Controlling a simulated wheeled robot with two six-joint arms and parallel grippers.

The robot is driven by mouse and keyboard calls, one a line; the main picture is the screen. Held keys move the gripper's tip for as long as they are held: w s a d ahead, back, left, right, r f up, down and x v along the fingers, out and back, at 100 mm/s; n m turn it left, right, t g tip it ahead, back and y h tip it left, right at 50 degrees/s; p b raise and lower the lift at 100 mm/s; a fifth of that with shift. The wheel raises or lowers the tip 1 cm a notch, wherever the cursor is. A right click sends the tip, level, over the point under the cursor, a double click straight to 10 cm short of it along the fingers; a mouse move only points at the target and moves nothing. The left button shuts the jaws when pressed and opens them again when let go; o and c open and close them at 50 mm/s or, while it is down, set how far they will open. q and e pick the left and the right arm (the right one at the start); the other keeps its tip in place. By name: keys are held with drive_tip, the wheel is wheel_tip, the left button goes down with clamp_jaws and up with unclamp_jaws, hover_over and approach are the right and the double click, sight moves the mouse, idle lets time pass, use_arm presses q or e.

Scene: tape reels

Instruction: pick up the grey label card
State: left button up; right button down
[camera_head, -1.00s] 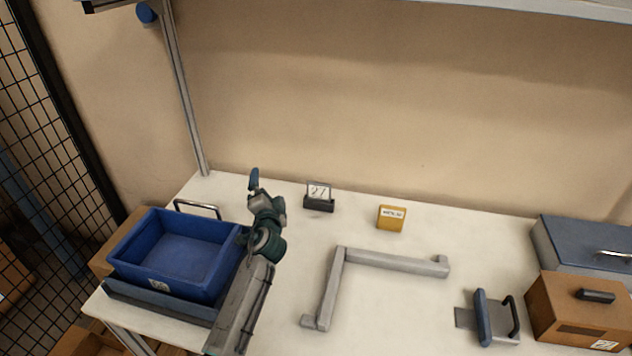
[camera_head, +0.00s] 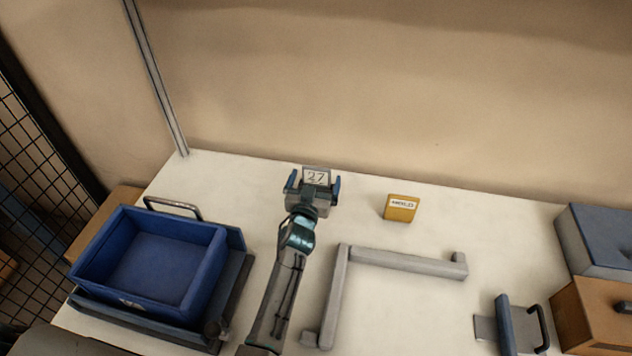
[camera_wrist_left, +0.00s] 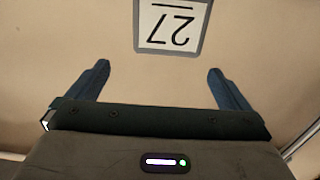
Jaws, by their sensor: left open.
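The grey label card (camera_head: 316,176) has a grey border and a white face marked 27. It stands upright toward the back of the table. In the left wrist view the card (camera_wrist_left: 172,26) shows upside down, ahead of the fingertips and between their lines. My left gripper (camera_head: 313,184) is open, with one blue finger on each side of the card in the head view. In the left wrist view the gripper (camera_wrist_left: 159,75) is empty and the card looks apart from both fingers. The card's lower part and its holder are hidden behind my gripper in the head view. My right gripper is not in view.
A yellow block (camera_head: 402,208) with a white label stands to the right. A grey L-shaped bar (camera_head: 400,262) lies in front of it. A blue bin (camera_head: 160,262) is at the left, and boxes stand at the right (camera_head: 598,312).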

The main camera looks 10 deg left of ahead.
sight(316, 169)
use_arm(q)
drive_tip(key=w, duration=0.1)
drive_tip(key=w+b, duration=0.1)
drive_tip(key=w, duration=0.1)
drive_tip(key=w+a+f+b, duration=0.1)
drive_tip(key=w, duration=0.1)
drive_tip(key=shift+w, duration=0.5)
drive_tip(key=shift+r, duration=0.1)
drive_tip(key=c, duration=1)
drive_tip(key=shift+c, duration=1.3)
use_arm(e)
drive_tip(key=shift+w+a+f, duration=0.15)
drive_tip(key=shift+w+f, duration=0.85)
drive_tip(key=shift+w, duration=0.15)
